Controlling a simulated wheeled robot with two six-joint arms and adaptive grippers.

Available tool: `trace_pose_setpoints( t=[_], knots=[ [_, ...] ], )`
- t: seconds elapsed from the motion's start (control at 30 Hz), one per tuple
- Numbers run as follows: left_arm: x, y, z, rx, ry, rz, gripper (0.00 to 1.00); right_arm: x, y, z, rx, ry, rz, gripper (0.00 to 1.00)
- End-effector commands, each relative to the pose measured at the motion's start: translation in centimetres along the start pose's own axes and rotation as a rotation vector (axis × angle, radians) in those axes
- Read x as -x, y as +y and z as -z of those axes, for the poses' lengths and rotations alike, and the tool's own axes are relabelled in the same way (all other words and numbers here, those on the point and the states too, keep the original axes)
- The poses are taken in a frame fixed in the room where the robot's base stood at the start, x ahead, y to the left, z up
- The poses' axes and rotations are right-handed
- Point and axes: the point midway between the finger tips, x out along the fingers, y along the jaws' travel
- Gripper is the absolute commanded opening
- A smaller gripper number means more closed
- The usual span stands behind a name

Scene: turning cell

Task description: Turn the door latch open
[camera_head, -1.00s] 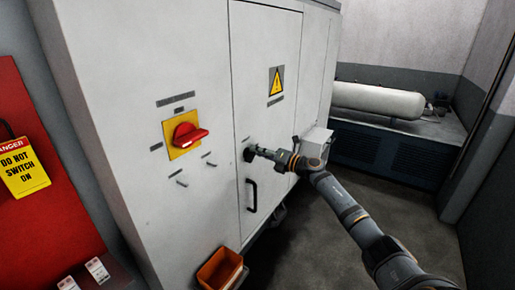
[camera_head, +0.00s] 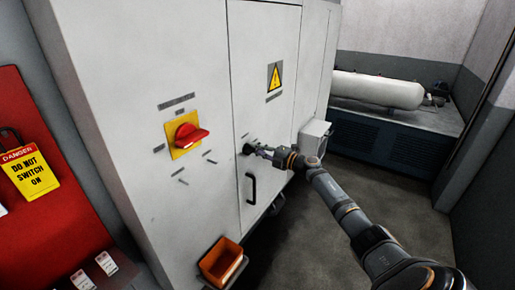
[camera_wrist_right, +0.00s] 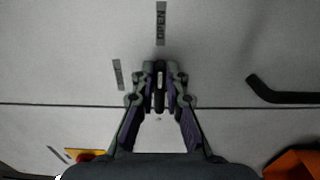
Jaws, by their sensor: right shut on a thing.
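The door latch (camera_head: 247,149) is a small dark fitting on the grey cabinet door (camera_head: 262,60), near the door's left edge and above a black pull handle (camera_head: 252,188). My right gripper (camera_head: 259,151) reaches it from the right and is shut on it. In the right wrist view the fingertips (camera_wrist_right: 158,84) close around the dark latch (camera_wrist_right: 158,98), close to the door seam. The fingers hide much of the latch, so its exact angle is hard to tell. The door looks closed. My left gripper is not in view.
A red rotary switch (camera_head: 190,134) on a yellow plate sits left of the door. An orange bin (camera_head: 220,261) hangs low on the cabinet. A grey box (camera_head: 313,137) sticks out beyond the gripper. Open floor (camera_head: 310,235) lies to the right of the cabinet.

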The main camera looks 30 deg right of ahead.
Motion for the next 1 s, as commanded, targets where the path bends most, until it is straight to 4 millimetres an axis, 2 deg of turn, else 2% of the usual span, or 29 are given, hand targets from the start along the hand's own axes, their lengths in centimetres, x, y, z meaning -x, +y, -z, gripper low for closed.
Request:
trace_pose_setpoints(
  t=[0.47,0.5,0.67,1.0],
  knots=[
    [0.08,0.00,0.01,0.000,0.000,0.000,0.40,0.01,-0.04,-0.03,-0.016,-0.001,0.000,0.00],
    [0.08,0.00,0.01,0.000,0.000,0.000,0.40,0.01,-0.03,-0.03,-0.016,-0.001,0.000,0.13],
    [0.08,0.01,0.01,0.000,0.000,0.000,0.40,0.01,-0.04,-0.02,-0.015,-0.001,0.000,0.35],
    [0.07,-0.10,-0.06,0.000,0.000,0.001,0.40,0.35,-0.09,-0.06,-0.013,-0.001,0.001,0.35]
  ],
)
